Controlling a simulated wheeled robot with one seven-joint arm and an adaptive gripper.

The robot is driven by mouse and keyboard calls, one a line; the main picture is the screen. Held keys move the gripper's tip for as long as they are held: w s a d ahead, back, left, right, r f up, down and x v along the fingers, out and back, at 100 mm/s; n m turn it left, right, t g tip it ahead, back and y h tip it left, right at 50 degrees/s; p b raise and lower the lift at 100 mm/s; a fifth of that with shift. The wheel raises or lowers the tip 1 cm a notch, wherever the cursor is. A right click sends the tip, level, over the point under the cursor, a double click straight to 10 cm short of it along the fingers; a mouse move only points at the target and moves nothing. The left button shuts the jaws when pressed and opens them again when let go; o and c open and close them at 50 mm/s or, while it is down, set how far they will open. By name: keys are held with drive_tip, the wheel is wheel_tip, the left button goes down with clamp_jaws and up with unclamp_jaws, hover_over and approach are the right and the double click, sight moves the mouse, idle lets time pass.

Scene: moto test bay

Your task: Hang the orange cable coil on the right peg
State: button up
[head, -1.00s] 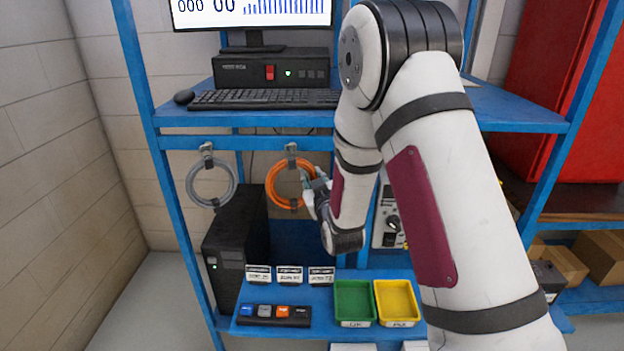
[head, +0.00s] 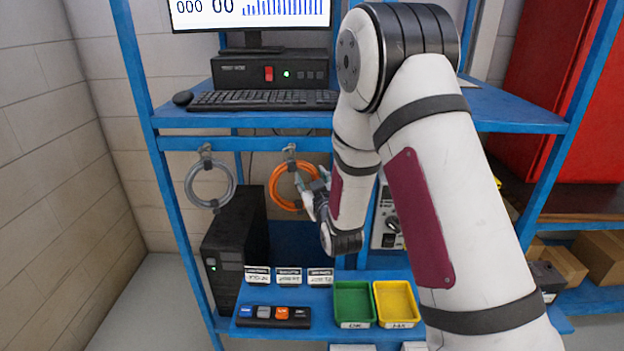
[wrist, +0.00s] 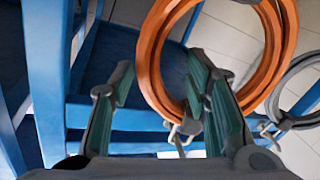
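The orange cable coil (head: 274,188) hangs below the right-hand one of the two visible pegs (head: 291,153), under the blue shelf beam. The coil also shows in the wrist view (wrist: 152,55), with the metal peg hook (wrist: 184,130) at its edge. My gripper (head: 314,186) is at the coil's right side in the head view. In the wrist view its green-padded fingers (wrist: 158,62) are spread wide with nothing clamped between them. The right finger overlaps part of the coil; I cannot tell whether it touches. A strap shows at the coil's bottom.
A grey cable coil (head: 190,184) hangs on the left peg (head: 206,153). A black tower unit (head: 236,240) stands behind and below. Green (head: 353,304) and yellow (head: 397,303) trays lie on the lower shelf. A keyboard (head: 262,100) is on the upper shelf. My arm hides the beam's right part.

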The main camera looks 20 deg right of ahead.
drive_tip(key=s+a+r+m+g, duration=0.1)
drive_tip(key=s+r+g, duration=0.2)
drive_tip(key=s+r, duration=0.35)
drive_tip(key=s+r+m+g, duration=0.1)
drive_tip(key=s+r+g, duration=0.2)
drive_tip(key=s, duration=0.6)
drive_tip(key=s+r+g, duration=0.2)
drive_tip(key=s+g, duration=0.1)
drive_tip(key=s, duration=0.9)
drive_tip(key=s+r+m+g+y, duration=0.1)
drive_tip(key=s+r+g, duration=0.1)
drive_tip(key=s, duration=1.1)
drive_tip(key=shift+s+a+g, duration=0.2)
drive_tip(key=shift+a+g, duration=0.2)
drive_tip(key=shift+g, duration=0.1)
